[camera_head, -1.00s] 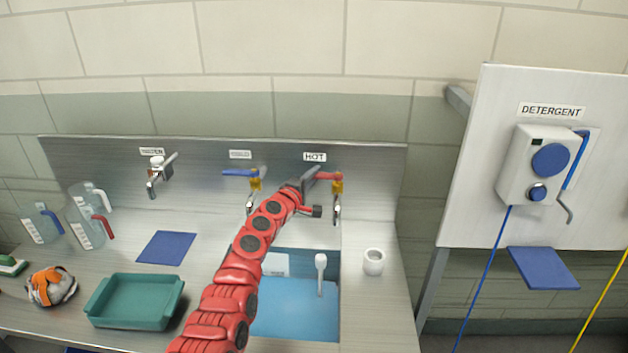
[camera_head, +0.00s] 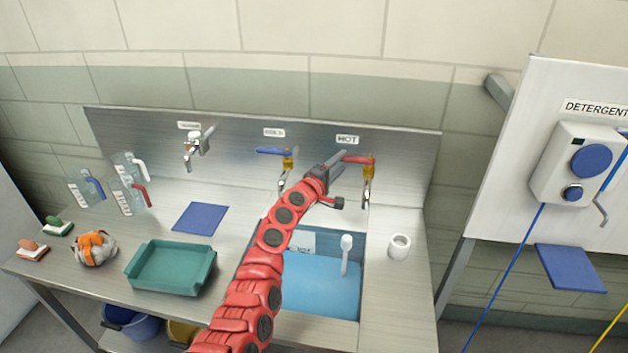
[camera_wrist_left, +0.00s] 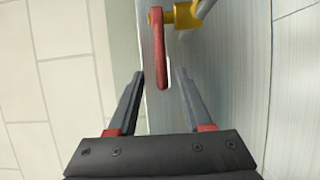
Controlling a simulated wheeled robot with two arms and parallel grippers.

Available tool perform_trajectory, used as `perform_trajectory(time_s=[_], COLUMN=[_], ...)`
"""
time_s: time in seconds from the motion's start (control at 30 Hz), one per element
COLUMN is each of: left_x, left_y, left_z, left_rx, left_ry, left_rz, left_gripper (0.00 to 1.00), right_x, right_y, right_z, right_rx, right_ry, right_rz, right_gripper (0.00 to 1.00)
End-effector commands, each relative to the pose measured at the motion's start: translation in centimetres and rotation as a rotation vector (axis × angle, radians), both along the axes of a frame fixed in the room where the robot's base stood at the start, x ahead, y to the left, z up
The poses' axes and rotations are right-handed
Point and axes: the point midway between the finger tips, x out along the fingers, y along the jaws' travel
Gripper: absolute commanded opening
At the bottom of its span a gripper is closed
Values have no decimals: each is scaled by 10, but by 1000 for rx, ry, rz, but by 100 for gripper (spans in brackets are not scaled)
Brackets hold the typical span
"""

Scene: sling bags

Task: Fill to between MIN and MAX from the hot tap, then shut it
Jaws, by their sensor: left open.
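The hot tap, under a HOT sign (camera_head: 347,139), has a red lever (camera_head: 358,159) on a brass body (camera_head: 369,172) on the steel back panel. Its lever points left in the head view, and no stream shows under its spout. My left gripper (camera_head: 338,160) is open beside the lever's free end. In the left wrist view the red lever (camera_wrist_left: 158,50) lies just ahead of and roughly between the open fingertips (camera_wrist_left: 160,75), apparently not gripped. The sink (camera_head: 315,285) below looks blue inside; I cannot tell whether that is water. Level marks are not readable. My right gripper is not in view.
A blue-levered tap (camera_head: 275,151) is close left of my gripper; another tap (camera_head: 195,147) is farther left. Jugs (camera_head: 132,180), a blue mat (camera_head: 200,218) and a teal tray (camera_head: 170,266) occupy the left counter. A white cup (camera_head: 399,246) stands right of the sink.

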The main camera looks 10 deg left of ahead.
Motion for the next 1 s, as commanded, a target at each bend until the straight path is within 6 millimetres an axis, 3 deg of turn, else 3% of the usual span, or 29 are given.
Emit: perform_trajectory(time_s=[0.13, 0.7, 1.0], left_x=[-20, -96, -121], left_y=[11, 43, 54], left_z=[0, -5, -3], left_rx=[-6, -3, -2], left_ry=[6, 3, 2], left_rz=[8, 5, 6], left_gripper=[50, 50, 50], right_x=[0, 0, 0], right_y=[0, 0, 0], right_z=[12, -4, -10], right_rx=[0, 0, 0], right_ry=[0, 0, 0], right_rz=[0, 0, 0], right_gripper=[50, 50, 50])
